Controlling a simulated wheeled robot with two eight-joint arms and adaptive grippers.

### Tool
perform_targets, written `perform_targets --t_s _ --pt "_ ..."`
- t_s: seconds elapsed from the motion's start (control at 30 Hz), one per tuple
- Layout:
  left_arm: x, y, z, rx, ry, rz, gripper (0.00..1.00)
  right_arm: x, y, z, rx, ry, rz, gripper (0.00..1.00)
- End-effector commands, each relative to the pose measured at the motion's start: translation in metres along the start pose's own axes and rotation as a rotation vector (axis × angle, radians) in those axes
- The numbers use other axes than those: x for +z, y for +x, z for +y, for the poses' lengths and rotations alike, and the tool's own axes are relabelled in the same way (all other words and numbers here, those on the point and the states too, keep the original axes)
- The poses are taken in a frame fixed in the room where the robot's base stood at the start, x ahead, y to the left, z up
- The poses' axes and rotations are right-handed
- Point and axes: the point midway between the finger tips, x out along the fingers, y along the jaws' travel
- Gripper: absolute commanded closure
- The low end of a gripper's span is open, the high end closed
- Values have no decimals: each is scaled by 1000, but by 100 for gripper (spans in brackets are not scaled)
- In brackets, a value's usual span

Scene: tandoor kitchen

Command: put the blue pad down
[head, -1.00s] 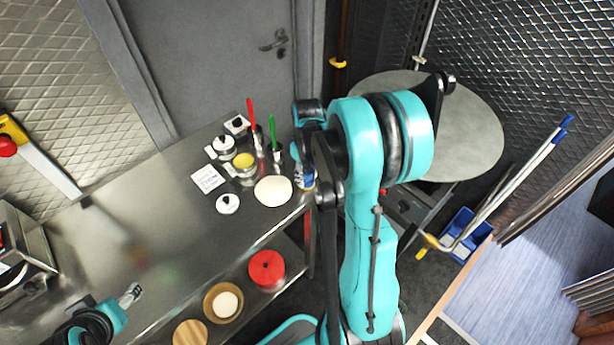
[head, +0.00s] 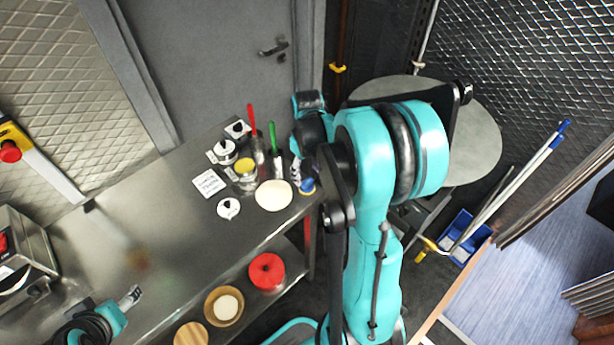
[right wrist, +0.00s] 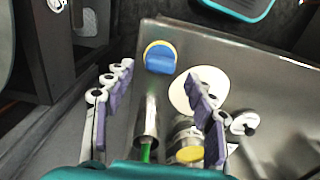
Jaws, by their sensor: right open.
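The blue pad (right wrist: 160,57) has a yellow rim under it and rests on the steel table near its corner in the right wrist view. In the head view the pad (head: 307,186) shows at the table's right end, partly hidden by my right arm. My right gripper (right wrist: 163,77) is open, its two purple-padded fingers spread apart above the table; the pad lies beyond the fingertips, not held. In the head view the right gripper (head: 297,172) is mostly covered by the arm. My left gripper (head: 131,297) is over the table at lower left; its jaw opening is unclear.
A pale round disc (head: 273,195) lies close beside the pad. Red-handled (head: 252,120) and green-handled (head: 273,136) tools stand in metal holders, near a yellow-topped jar (head: 245,166) and several small white-lidded pots. The steel table's (head: 165,215) middle is clear. A round grey tabletop (head: 470,140) stands behind my arm.

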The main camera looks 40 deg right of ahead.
Motion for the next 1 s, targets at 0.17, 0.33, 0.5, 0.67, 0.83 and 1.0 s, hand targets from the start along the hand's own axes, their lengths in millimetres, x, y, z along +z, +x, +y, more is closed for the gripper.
perform_targets --t_s 0.17,0.33,0.5,0.67,0.83,1.0 --pt "-8 -11 0 0 0 0 36 0 -44 0 0 0 0 44" --pt "-11 -16 0 0 0 0 36 0 -68 0 0 0 0 44" --pt "-12 -17 0 0 0 0 36 1 -81 -7 8 -1 13 44" --pt "-12 -16 0 0 0 0 36 8 -102 -49 49 7 105 44" --pt "-12 -16 0 0 0 0 36 28 -122 -113 87 29 280 44" --pt "-12 -16 0 0 0 0 36 52 -127 -165 77 54 458 44"
